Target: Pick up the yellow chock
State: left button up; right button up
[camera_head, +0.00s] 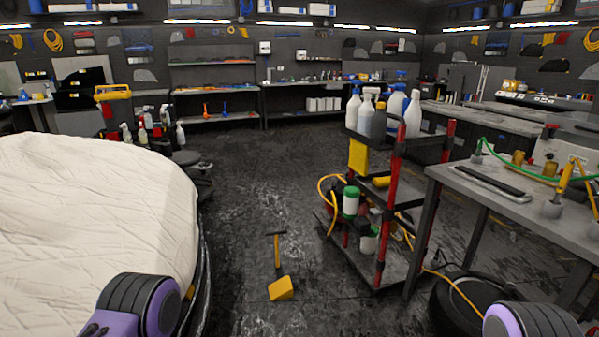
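The yellow chock (281,288) lies on the dark floor near the bottom centre. It looks like a yellow wedge, with a thin yellow and dark handle (277,250) standing or lying behind it; I cannot tell how the two are joined. Nothing is holding the chock. Purple and black links of my arms show at the bottom left and bottom right corners. Neither gripper shows in this view.
A car under a white cover (90,200) fills the left side. A red and black cart (390,190) with bottles stands right of the chock, near a grey workbench (510,205). A tyre (455,305) and yellow hose lie at the lower right. The central floor is open.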

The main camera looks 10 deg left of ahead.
aim_at(282, 290)
jog(key=u, duration=0.05)
jog(key=i, duration=2.95)
jog(key=z, duration=0.2)
